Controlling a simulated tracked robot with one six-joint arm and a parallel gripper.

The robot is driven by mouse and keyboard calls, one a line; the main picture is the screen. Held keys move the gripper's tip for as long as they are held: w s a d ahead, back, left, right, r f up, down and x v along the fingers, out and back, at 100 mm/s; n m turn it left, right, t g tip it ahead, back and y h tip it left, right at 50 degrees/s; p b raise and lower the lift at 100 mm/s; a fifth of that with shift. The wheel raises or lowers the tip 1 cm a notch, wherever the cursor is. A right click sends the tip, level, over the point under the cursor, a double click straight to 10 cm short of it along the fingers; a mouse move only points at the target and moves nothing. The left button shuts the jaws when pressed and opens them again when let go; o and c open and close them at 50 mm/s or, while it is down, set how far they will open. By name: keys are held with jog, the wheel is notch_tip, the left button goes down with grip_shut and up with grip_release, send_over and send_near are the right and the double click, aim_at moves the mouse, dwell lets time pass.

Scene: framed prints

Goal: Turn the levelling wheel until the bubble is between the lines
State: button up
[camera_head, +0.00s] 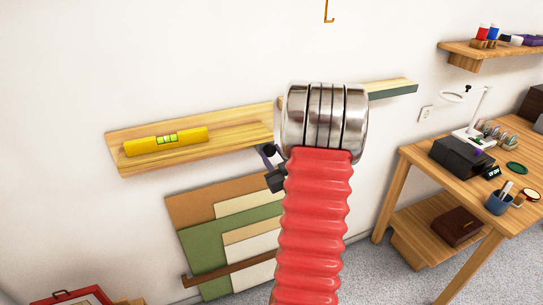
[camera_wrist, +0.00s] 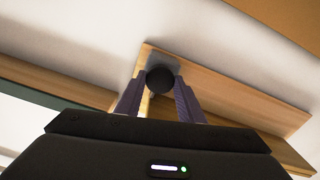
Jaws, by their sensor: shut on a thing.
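A yellow spirit level (camera_head: 190,136) lies along a wooden wall ledge (camera_head: 122,138) at the left in the head view. Its small green vial (camera_head: 167,139) shows dark marks, but it is too small to tell where the bubble is. The levelling wheel is a dark round knob (camera_wrist: 160,80) at the ledge's end in the wrist view. My gripper (camera_wrist: 160,88) has its two purple-grey fingers on either side of the knob, shut on it. In the head view my gripper (camera_head: 268,160) is at the ledge's right part, partly hidden behind my arm.
Several boards (camera_head: 198,210) lean on the wall below the ledge. A green-edged shelf (camera_head: 397,91) shows right of my arm. A wooden workbench (camera_head: 430,160) with a lamp, boxes and a blue cup stands at the right. Grey carpet lies between the boards and the bench.

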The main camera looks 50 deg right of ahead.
jog(key=shift+w+a+f+m, duration=0.1)
jog(key=shift+a+m, duration=0.05)
jog(key=shift+m, duration=1.95)
jog(key=o, duration=1.1)
jog(key=shift+c, duration=0.2)
jog(key=shift+s+a, duration=0.1)
jog(key=shift+s, duration=0.45)
jog(key=v, duration=1.2)
jog(key=shift+s+a, duration=0.2)
jog(key=shift+s, duration=0.1)
